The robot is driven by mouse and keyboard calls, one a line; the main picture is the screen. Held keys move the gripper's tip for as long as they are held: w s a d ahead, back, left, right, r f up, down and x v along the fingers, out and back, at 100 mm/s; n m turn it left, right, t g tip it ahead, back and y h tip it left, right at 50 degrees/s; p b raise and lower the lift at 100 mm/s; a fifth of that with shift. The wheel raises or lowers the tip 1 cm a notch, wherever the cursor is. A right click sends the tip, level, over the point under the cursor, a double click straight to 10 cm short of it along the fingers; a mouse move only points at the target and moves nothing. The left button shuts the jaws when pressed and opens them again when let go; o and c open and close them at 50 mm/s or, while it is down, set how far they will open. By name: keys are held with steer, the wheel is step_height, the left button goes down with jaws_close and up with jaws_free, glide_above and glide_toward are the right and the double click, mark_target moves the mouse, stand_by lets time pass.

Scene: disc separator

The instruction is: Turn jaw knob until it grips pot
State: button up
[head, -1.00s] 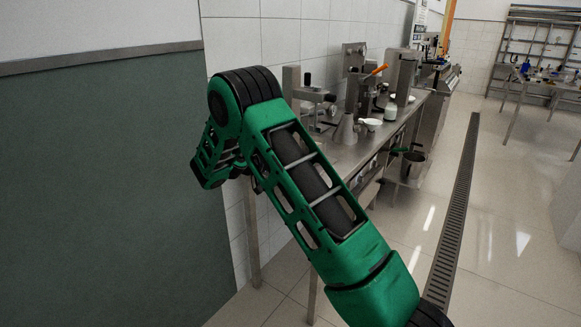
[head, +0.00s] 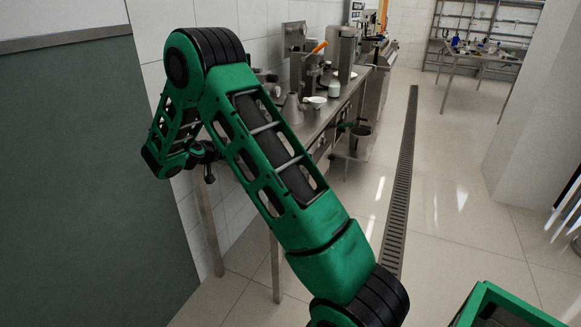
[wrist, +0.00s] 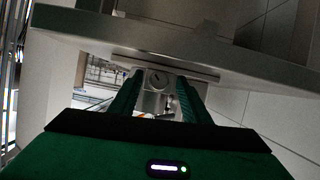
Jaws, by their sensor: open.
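A dark pot (head: 359,130) with a handle shows small at the counter's right front side in the head view, below the top. I cannot make out what holds it. No jaw knob can be told for certain at this distance. My gripper (head: 206,160) is partly hidden behind my green arm, left of the counter and well apart from the pot. In the wrist view my gripper (wrist: 156,86) is open, with nothing seen between its two green fingers. A grey plate with a round dial-like part (wrist: 157,78) shows beyond them.
A steel counter (head: 318,122) runs along the tiled wall with several machines, a metal cone (head: 291,108) and a white bottle (head: 334,87). A floor drain (head: 400,185) crosses the open floor. A pale slab edge (wrist: 215,55) crosses the upper wrist view.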

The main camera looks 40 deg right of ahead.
steer(key=shift+s+d+m+t, duration=0.15)
steer(key=shift+m+t, duration=0.55)
steer(key=shift+m, duration=0.4)
steer(key=r+v, duration=0.1)
steer(key=v, duration=1)
steer(key=s+d+n+g+y, duration=0.1)
steer(key=s+d+g+y, duration=0.1)
steer(key=s, duration=1)
steer(key=s+d+r+n+g+y, duration=0.1)
steer(key=s+d, duration=0.5)
steer(key=s, duration=0.6)
steer(key=shift+r+n+g+y, duration=0.2)
steer(key=shift+n+g+y, duration=0.3)
steer(key=shift+g+y, duration=0.95)
steer(key=shift+d+t+y, duration=0.1)
steer(key=shift+t+y, duration=0.15)
